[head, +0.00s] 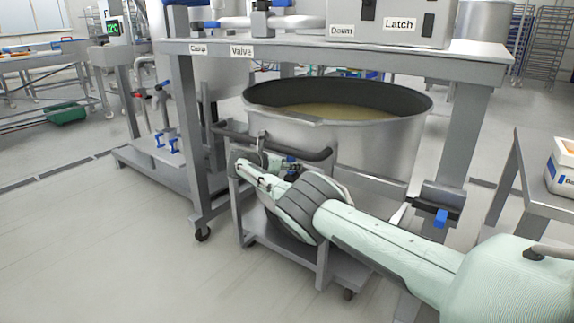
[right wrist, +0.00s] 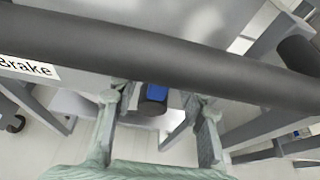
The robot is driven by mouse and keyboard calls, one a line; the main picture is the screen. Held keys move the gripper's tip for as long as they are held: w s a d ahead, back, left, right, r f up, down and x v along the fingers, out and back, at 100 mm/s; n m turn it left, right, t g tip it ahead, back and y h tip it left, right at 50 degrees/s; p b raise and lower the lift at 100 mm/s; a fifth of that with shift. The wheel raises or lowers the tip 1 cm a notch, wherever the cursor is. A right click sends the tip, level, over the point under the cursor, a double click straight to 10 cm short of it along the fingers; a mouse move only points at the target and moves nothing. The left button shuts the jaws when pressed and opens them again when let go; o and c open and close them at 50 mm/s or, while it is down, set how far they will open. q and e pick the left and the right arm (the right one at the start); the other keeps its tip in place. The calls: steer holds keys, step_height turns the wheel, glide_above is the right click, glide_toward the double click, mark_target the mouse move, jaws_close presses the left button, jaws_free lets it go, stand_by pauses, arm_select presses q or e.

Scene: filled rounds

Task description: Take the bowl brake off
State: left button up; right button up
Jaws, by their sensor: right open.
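A steel bowl (head: 375,140) with a dark inside and yellowish contents stands on a grey wheeled carriage (head: 333,262) under the machine table. A dark push bar (head: 308,155) crosses the carriage's front; in the right wrist view it runs across the upper part (right wrist: 150,45). A "Brake" label (right wrist: 27,67) sits at the left there. A blue and black knob (right wrist: 154,97) shows below the bar, between the fingers in the picture; whether they touch it cannot be told. My right gripper (right wrist: 160,100) is open, and in the head view (head: 272,174) it is at the carriage's front, partly hidden.
The table (head: 460,62) above has "Clamp", "Valve", "Down" and "Latch" labels. A leg with a blue-ended fitting (head: 440,218) stands right of the carriage, near my forearm. A side table (head: 540,200) with a white box (head: 562,168) is at right. Floor at left front is clear.

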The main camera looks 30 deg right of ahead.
steer(key=v, duration=1.2)
steer(key=shift+r, duration=0.1)
stand_by(0.9)
